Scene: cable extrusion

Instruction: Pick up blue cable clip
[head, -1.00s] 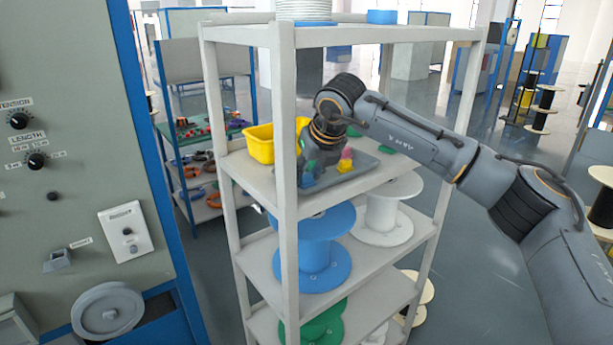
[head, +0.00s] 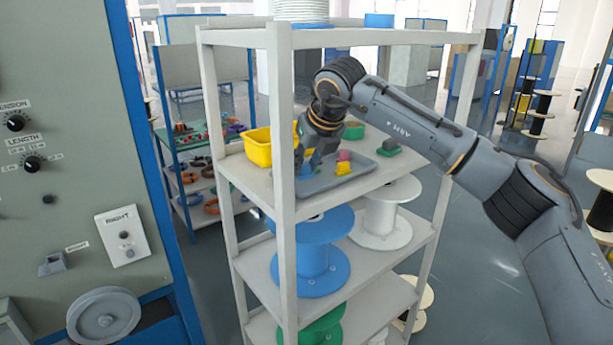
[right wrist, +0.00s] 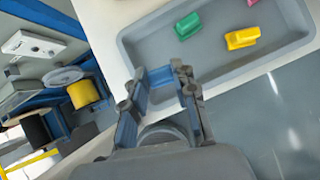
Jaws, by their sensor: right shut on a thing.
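The blue cable clip (right wrist: 160,77) is between the fingers of my right gripper (right wrist: 160,90) in the right wrist view. The gripper is shut on it and holds it over the near edge of the grey tray (right wrist: 215,84). In the head view, my right gripper (head: 304,158) reaches the shelf from the right, and the blue clip (head: 306,161) shows partly below it. A green clip (right wrist: 187,26), a yellow clip (right wrist: 241,38) and a pink clip (right wrist: 252,2) lie in the tray. My left gripper is not in view.
A yellow bin (head: 257,148) stands left of the tray, behind a white shelf post (head: 283,120). A green bin (head: 354,131) and a dark-green object (head: 388,147) are right of the gripper. Blue (head: 312,282) and white (head: 384,230) spools sit below. A control panel stands at left.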

